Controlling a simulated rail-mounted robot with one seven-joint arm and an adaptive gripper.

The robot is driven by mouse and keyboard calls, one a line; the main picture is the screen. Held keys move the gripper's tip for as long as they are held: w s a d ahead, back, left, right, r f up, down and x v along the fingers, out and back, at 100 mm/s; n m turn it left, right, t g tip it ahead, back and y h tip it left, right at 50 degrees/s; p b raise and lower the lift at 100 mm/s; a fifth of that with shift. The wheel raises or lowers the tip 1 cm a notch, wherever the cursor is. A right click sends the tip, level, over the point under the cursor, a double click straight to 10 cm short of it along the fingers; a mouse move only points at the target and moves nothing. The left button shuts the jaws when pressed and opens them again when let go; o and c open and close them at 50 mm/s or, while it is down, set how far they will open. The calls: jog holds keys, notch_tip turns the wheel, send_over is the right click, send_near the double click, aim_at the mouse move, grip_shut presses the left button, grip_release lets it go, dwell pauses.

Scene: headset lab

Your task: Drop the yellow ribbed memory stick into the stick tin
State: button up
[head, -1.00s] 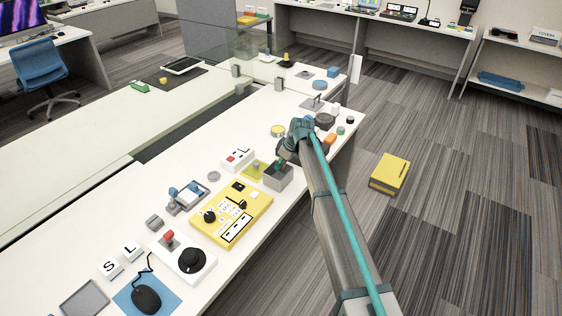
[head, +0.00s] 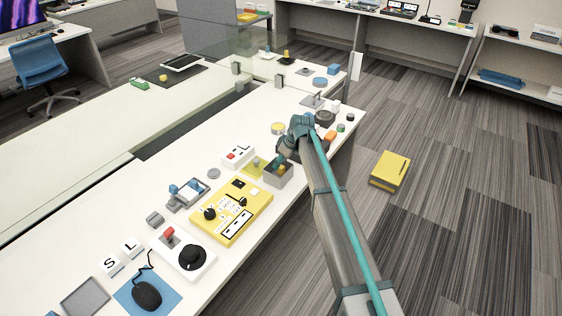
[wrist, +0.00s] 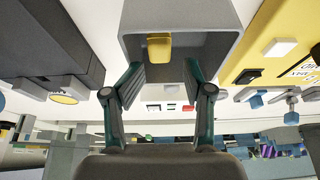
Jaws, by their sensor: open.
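The stick tin is a grey open-topped box (head: 275,180) on the white table, just right of the yellow panel; it fills the top middle of the wrist view (wrist: 215,15). The yellow memory stick (wrist: 158,46) shows inside the tin, apart from both fingers; its ribs are too small to make out. A small yellow patch also shows at the tin's mouth in the head view. My gripper (wrist: 162,76) is open and empty, its two fingertips spread at the tin's mouth. In the head view my gripper (head: 283,159) is right above the tin, partly hidden by my wrist.
A yellow control panel (head: 232,211) lies just left of the tin. A white block with a red mark (head: 238,156) and a translucent yellow piece (head: 252,167) are behind it. A dark box (wrist: 50,45) stands close on the other side. A yellow box (head: 390,170) is on the floor.

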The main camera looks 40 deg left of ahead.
jog(key=v, duration=1.2)
dwell(0.4)
